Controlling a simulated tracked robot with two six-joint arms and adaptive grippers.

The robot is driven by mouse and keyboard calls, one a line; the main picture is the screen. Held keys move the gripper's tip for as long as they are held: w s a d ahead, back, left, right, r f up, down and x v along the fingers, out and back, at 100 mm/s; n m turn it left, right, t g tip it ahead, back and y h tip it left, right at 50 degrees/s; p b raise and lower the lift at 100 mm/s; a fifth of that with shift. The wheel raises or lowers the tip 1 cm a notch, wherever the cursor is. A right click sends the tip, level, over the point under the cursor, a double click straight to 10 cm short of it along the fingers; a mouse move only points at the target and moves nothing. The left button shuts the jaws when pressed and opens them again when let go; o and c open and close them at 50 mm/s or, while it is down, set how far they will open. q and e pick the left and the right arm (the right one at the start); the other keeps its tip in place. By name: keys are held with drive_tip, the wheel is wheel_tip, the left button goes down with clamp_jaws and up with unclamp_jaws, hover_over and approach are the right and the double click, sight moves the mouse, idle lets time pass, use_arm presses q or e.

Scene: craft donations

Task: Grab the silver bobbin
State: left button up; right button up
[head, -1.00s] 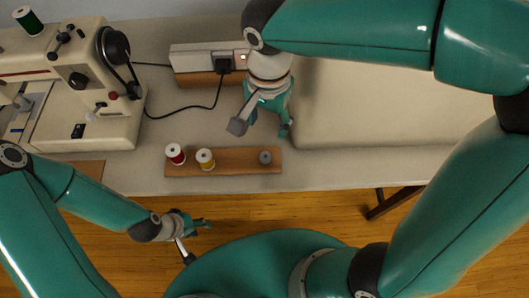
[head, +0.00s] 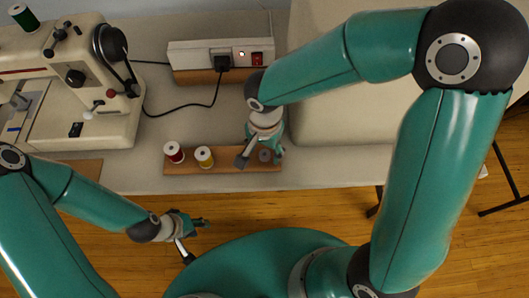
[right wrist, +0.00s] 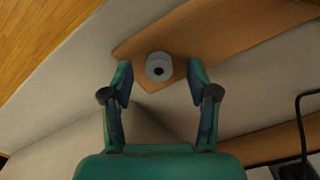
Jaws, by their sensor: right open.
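The silver bobbin (head: 265,155) stands at the right end of a wooden board (head: 222,167) near the table's front edge. In the right wrist view the bobbin (right wrist: 158,66) is a small grey disc with a dark centre hole. My right gripper (head: 262,158) is over that end of the board, and in its wrist view its open fingers (right wrist: 159,82) lie to either side of the bobbin, apart from it. My left gripper (head: 198,232) is in front of the table, over the floor, away from the board; its fingers are too small to read.
Behind are a power strip (head: 205,56) with a black cable and a sewing machine (head: 90,75). A large cream case (head: 350,125) stands close on the right.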

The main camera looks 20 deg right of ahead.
drive_tip(key=shift+f, duration=0.35)
drive_tip(key=c, duration=0.8)
drive_tip(key=shift+r, duration=0.15)
